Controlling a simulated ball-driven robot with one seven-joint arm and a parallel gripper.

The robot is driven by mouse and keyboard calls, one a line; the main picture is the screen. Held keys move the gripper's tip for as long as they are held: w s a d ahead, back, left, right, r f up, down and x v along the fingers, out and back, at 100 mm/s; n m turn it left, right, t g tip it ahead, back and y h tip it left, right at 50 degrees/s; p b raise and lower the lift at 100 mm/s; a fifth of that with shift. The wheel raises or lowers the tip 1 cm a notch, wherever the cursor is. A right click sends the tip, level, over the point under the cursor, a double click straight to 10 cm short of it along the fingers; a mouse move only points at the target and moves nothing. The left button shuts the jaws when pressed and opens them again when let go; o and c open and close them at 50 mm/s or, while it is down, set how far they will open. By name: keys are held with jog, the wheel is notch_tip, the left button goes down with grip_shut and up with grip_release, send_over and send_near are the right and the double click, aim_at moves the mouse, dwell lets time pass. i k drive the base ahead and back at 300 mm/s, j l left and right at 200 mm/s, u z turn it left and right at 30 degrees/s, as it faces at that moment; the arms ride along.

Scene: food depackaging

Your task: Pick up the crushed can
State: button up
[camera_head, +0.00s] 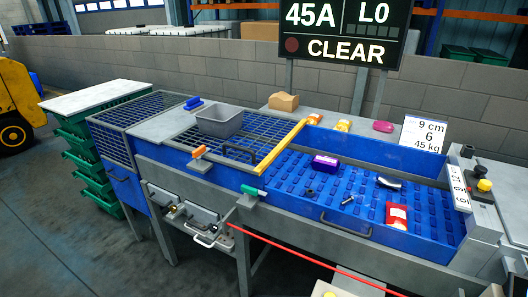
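On the blue studded bed of the machine (290,208), a small bent, dark and silvery piece (389,183) lies on its side towards the right; it looks most like the crushed can, but it is too small to be sure. A smaller silvery piece (347,200) lies to its left and nearer to me. A tiny dark piece (310,191) lies further left. My gripper is not in view, and nothing is seen touching these pieces.
A purple box (325,164) and a red-and-white packet (396,215) share the bed. Blue side walls and a yellow bar (279,148) bound it. A grey bin (219,121) stands on the grating at left. A red cord (300,252) runs along the front.

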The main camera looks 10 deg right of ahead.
aim_at(384, 179)
jog(key=k+j+z, duration=0.1)
jog(key=j+z, duration=0.2)
jog(key=z, duration=0.15)
jog(key=k+j+z, duration=0.1)
jog(key=j+z, duration=0.15)
jog(key=z, duration=0.2)
jog(key=i+u, duration=0.1)
jog(key=u, duration=0.2)
jog(key=i+j+u, duration=0.1)
jog(key=u, duration=0.2)
jog(key=i+j+u, duration=0.1)
jog(key=i+u, duration=0.4)
jog(key=i+j, duration=0.05)
jog(key=i, duration=0.05)
